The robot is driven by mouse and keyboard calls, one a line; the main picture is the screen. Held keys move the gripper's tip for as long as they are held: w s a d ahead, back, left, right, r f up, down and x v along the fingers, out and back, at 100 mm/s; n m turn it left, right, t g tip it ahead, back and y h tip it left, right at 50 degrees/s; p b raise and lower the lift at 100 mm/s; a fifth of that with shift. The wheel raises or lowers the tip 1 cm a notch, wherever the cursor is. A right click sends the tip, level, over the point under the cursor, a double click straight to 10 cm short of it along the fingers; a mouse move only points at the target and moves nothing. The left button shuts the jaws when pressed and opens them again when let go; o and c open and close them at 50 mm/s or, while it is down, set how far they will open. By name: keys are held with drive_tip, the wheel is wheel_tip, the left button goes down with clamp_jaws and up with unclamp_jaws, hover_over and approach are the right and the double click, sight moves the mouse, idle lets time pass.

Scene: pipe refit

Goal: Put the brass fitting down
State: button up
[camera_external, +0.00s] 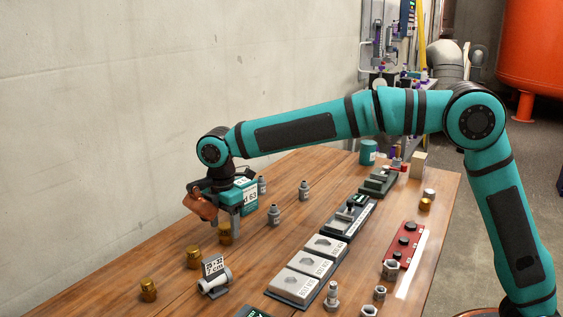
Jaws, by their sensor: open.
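My gripper (229,219) is at the far left end of my arm, low over the wooden table and pointing down. Its jaws are open. A brass fitting (225,234) stands upright on the table right at the fingertips. I cannot tell whether the fingers still touch it. Two more brass fittings stand in a row toward the front left, one in the middle (194,257) and one nearest the camera (148,290).
Small grey bottles (274,216) stand right of the gripper. A white pipe piece (214,283) with a label card lies in front. Grey trays (298,285) run along the table's middle. A red block with black knobs (405,243) is at right. A concrete wall (150,100) bounds the left.

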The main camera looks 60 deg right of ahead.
sight(226, 225)
wheel_tip(226, 225, up, 11)
idle(0.4)
drive_tip(key=s+d+r+m+t+y, duration=0.1)
drive_tip(key=s+d+r+m+t, duration=0.35)
drive_tip(key=s+d+r, duration=0.5)
drive_tip(key=s+d+r+m+t, duration=0.45)
drive_tip(key=s+d+r, duration=0.25)
drive_tip(key=s, duration=0.5)
drive_tip(key=s+d+m+t, duration=0.3)
drive_tip(key=s+d+t, duration=0.1)
drive_tip(key=s, duration=0.8)
drive_tip(key=s+d+m+t+h, duration=0.1)
drive_tip(key=s+d+m+t, duration=0.3)
drive_tip(key=s, duration=0.9)
drive_tip(key=shift+s+d, duration=0.25)
drive_tip(key=shift+d, duration=0.1)
